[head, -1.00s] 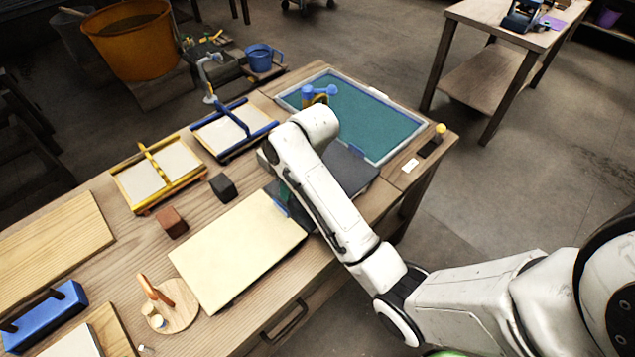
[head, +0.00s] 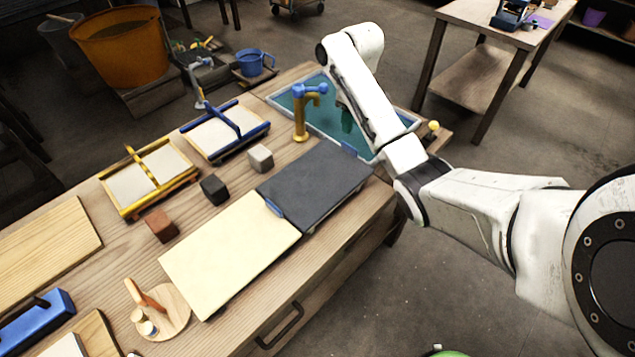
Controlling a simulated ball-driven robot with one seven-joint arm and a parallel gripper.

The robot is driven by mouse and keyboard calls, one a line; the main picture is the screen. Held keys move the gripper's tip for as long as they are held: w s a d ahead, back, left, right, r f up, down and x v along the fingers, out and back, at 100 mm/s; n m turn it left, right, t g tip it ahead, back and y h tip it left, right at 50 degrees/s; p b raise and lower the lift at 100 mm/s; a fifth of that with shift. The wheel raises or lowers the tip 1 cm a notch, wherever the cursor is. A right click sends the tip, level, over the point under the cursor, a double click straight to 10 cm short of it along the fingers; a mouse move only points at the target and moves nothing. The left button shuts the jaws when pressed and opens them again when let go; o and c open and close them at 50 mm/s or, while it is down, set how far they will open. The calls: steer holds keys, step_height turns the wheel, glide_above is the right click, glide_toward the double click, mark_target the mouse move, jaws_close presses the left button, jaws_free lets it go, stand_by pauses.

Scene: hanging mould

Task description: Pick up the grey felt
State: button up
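The grey felt appears to be the dark grey flat sheet (head: 318,182) on the table, right of a cream sheet (head: 230,250) and bordering it. It lies flat and its whole top shows. My arm reaches in from the right, bent over the blue-rimmed vat of teal liquid (head: 388,130). I see nothing held.
A gold post with a blue top (head: 301,112) stands by the vat's left end. White (head: 260,158), black (head: 213,189) and brown (head: 161,225) blocks stand behind the sheets. A yellow-framed mould (head: 150,177) and a blue-framed one (head: 224,132) lie farther back.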

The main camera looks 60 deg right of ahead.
mark_target(350, 146)
step_height(350, 146, down, 8)
steer(key=shift+f, duration=0.2)
jaws_close()
stand_by(0.5)
